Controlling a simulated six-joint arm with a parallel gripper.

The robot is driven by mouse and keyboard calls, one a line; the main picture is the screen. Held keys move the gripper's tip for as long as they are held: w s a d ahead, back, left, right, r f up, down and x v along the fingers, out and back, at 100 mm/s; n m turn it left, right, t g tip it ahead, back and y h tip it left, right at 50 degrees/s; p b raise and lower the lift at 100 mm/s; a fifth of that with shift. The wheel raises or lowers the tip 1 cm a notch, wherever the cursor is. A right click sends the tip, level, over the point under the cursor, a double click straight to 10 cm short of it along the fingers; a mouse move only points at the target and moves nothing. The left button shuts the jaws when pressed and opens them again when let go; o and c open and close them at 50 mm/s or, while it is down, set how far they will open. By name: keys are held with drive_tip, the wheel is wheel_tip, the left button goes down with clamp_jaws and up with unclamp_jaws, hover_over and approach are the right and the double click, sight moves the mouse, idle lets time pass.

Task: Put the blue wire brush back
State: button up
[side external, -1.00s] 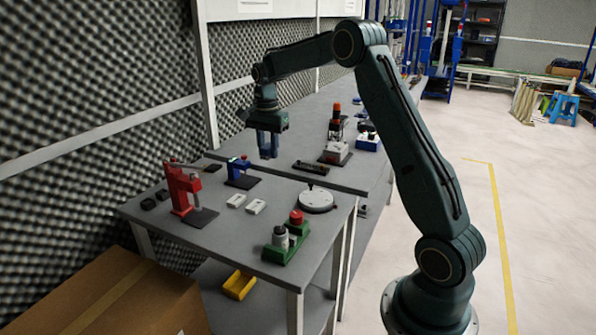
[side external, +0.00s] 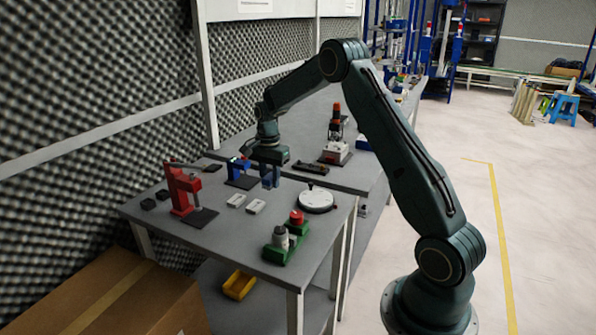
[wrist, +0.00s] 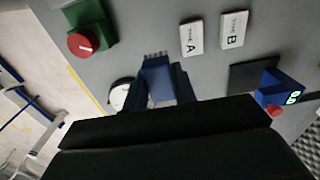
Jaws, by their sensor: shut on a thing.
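The blue wire brush (wrist: 158,80) is between my gripper's fingers in the wrist view, its bristle end pointing up the picture and away from the wrist. In the side view the blue brush (side external: 270,178) shows just below the wrist. My gripper (side external: 270,184) is shut on it and holds it above the grey table (side external: 225,240), behind the white blocks and left of the round white dial. It also shows in the wrist view (wrist: 160,95), with part of its fingers hidden by the wrist body. Whether the brush touches the table cannot be told.
A blue device on a black plate (side external: 240,172) stands close left. White blocks marked TYPE A (wrist: 191,38) and TYPE B (wrist: 232,30) lie nearby. The white dial (side external: 316,200), green base with red button (side external: 285,243) and red press (side external: 185,190) share the table. A dark tray (side external: 311,167) lies behind.

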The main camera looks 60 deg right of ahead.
hover_over(272, 214)
wheel_tip(272, 214, down, 6)
drive_tip(key=shift+r, duration=0.1)
drive_tip(key=shift+f, duration=2.1)
drive_tip(key=shift+f, duration=0.1)
drive_tip(key=o, duration=1)
drive_tip(key=shift+o, duration=0.2)
wheel_tip(272, 214, up, 12)
drive_tip(key=shift+f, duration=0.15)
drive_tip(key=shift+r, duration=0.3)
